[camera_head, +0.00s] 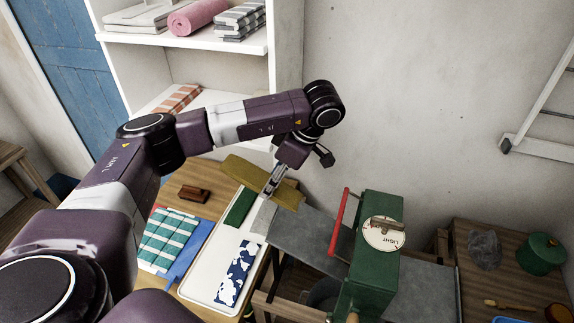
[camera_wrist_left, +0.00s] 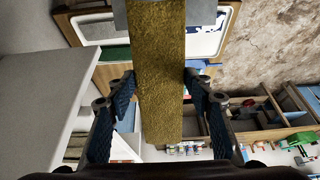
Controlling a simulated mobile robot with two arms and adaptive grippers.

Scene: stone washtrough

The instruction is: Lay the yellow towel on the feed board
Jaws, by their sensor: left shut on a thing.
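The yellow towel (camera_head: 242,172) is a mustard-coloured strip held near its middle by my left gripper (camera_head: 270,188). It sticks out on both sides of the fingers, above the back end of the white tray. In the left wrist view the towel (camera_wrist_left: 161,75) runs between the two fingers of my left gripper (camera_wrist_left: 160,105). The feed board seems to be the flat grey board (camera_head: 310,238) left of the green machine (camera_head: 375,250) with a red handle (camera_head: 339,222). The towel's right end is close to that board's back left corner; I cannot tell whether they touch. My right gripper is out of view.
The white tray (camera_head: 194,289) holds green, grey and blue-and-white cloths. A green checked cloth (camera_head: 167,240) and a brown brush (camera_head: 194,193) lie to its left. A white shelf (camera_head: 190,46) stands behind. A side table at right holds a green pot (camera_head: 540,255).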

